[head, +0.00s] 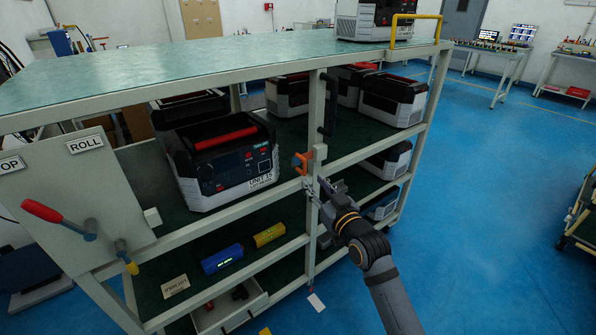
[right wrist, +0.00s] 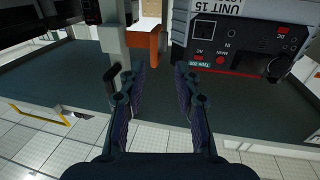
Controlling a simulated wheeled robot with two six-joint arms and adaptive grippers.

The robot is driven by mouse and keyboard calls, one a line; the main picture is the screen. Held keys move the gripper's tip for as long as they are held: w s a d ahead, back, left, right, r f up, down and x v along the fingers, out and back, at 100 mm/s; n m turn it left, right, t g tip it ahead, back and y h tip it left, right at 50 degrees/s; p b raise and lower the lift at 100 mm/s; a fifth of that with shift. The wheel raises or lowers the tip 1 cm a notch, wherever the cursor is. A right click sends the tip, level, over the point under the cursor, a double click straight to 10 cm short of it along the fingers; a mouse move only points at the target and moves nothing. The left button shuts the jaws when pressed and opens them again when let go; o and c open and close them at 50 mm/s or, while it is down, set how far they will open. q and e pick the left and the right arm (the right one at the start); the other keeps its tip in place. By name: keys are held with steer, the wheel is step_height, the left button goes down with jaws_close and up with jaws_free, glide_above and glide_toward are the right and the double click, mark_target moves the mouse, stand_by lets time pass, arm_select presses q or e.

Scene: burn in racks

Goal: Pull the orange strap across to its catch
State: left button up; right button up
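The orange strap (head: 300,163) shows as a short bent orange piece at the rack's middle post, at the right end of the unit's shelf. In the right wrist view the orange piece (right wrist: 146,40) is ahead of the fingers, left of the unit. My right gripper (head: 315,188) is just below and right of it in the head view. In the right wrist view its fingers (right wrist: 160,70) are apart with nothing between them. I cannot make out the catch for certain; a small pale block (head: 152,217) sits at the left panel's edge. My left gripper is not in view.
The unit marked 15 (head: 225,160) sits on the shelf left of the post. A panel marked ROLL (head: 85,190) with a red lever (head: 55,217) stands at left. Blue (head: 222,258) and yellow (head: 269,235) boxes lie on the lower shelf.

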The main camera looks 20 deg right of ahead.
mark_target(296, 163)
steer(key=w, duration=0.2)
steer(key=w+a, duration=0.1)
steer(key=w, duration=0.5)
steer(key=shift+w+a, duration=0.2)
steer(key=shift+a, duration=0.05)
jaws_close()
